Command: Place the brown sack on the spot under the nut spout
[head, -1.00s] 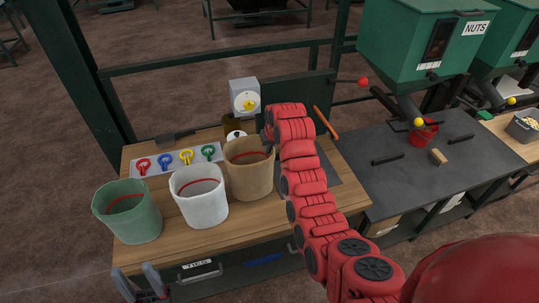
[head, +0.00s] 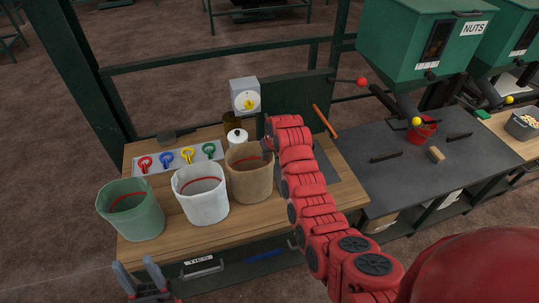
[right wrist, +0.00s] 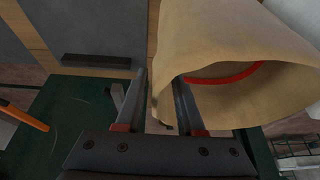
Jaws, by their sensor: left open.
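The brown sack (head: 250,178) stands open on the wooden bench, right of the white sack (head: 201,197). My right gripper (head: 268,146) is at its rim on the right. In the right wrist view the fingers (right wrist: 165,105) are apart, with the wall of the brown sack (right wrist: 215,40) between them; the right finger reaches inside the mouth. My left gripper (head: 143,278) is open and empty at the bench's front left edge. The nut spout (head: 385,100) hangs below the green NUTS hopper (head: 410,45), above the dark table (head: 410,175).
The green sack (head: 131,212) stands at left. A tray of coloured ties (head: 178,160), a lidded jar (head: 236,137) and a dial box (head: 245,97) are behind.

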